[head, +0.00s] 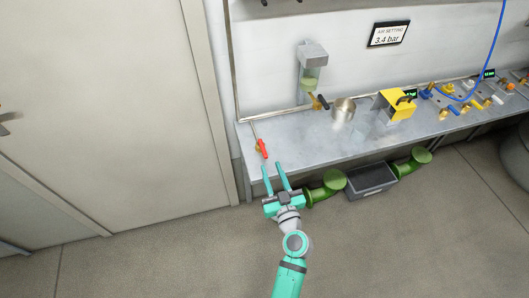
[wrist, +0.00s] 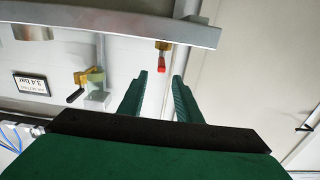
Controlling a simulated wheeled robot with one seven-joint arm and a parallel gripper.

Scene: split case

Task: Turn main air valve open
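The main air valve has a red lever handle (head: 262,149) at the left end of the metal bench, below a thin pipe. In the wrist view its red handle (wrist: 161,64) and brass body (wrist: 163,45) show just beyond the fingertips. My gripper (head: 273,168) is open and empty, close to the bench's left front edge, with its fingers pointing toward the red handle. In the wrist view my gripper (wrist: 161,79) has its two green fingers apart, with the handle lying in line with the gap. No contact shows.
The metal bench (head: 300,143) carries a metal cup (head: 343,109), a yellow block (head: 396,105) and several small fittings. A filter bowl with a black-handled brass valve (head: 319,103) hangs on the wall. A door (head: 110,100) is at left.

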